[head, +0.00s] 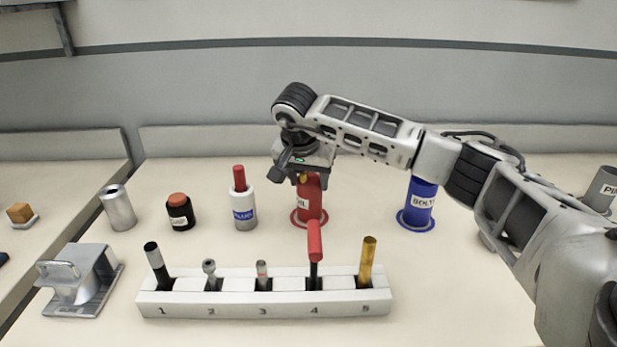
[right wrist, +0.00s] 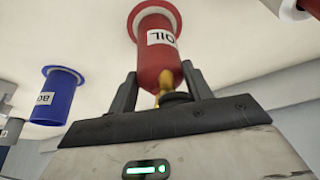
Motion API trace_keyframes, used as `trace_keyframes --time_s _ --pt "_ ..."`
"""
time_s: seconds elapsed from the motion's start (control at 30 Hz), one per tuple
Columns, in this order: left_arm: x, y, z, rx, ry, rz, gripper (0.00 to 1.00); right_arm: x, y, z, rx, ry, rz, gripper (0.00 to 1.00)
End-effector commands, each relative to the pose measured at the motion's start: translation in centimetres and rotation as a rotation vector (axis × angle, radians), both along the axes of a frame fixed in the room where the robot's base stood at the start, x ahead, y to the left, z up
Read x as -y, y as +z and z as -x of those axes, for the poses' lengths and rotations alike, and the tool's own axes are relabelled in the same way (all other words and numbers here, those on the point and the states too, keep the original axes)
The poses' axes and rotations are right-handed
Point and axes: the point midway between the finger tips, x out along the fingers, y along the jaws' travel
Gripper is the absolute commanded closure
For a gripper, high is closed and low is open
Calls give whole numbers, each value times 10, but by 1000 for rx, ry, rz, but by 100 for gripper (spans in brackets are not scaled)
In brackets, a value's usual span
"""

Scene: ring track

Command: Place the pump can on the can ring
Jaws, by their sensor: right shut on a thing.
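The pump can is a red can (head: 310,197) with an OIL label and a brass-coloured top. It stands upright within a red ring (head: 297,220) on the table; the can's base looks to be on or just over the ring. My right gripper (head: 309,176) reaches down from above and is shut on the can's upper part. In the right wrist view the can (right wrist: 160,50) sits between the two dark fingers (right wrist: 160,78), with the red ring (right wrist: 152,6) around its far end. My left gripper is not in view.
A blue BOLTS can (head: 422,195) stands on a blue ring at right. A white, red-topped bottle (head: 244,207), a dark jar (head: 180,212) and a metal can (head: 118,208) stand at left. A numbered rack (head: 185,304) with several tools lies in front.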

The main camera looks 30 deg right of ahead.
Motion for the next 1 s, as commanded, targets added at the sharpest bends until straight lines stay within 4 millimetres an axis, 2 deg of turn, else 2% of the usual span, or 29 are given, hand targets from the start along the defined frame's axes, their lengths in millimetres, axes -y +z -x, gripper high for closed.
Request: trace_keyframes --time_s 0.03,0.07,0.13,0.4,0.53,0.67,1.0 --pt "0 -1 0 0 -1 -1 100 0 -2 0 0 0 0 91" --pt "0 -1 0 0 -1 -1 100 0 -3 0 -1 0 1 47" --pt "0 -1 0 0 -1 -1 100 0 -2 0 -1 0 1 28" --pt "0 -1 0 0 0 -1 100 0 -1 0 -1 0 1 28" --pt "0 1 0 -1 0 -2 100 -1 7 1 2 1 0 28" --pt "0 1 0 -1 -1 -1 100 -7 27 6 5 1 0 28" --pt "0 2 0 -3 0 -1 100 -28 92 23 3 1 0 28"
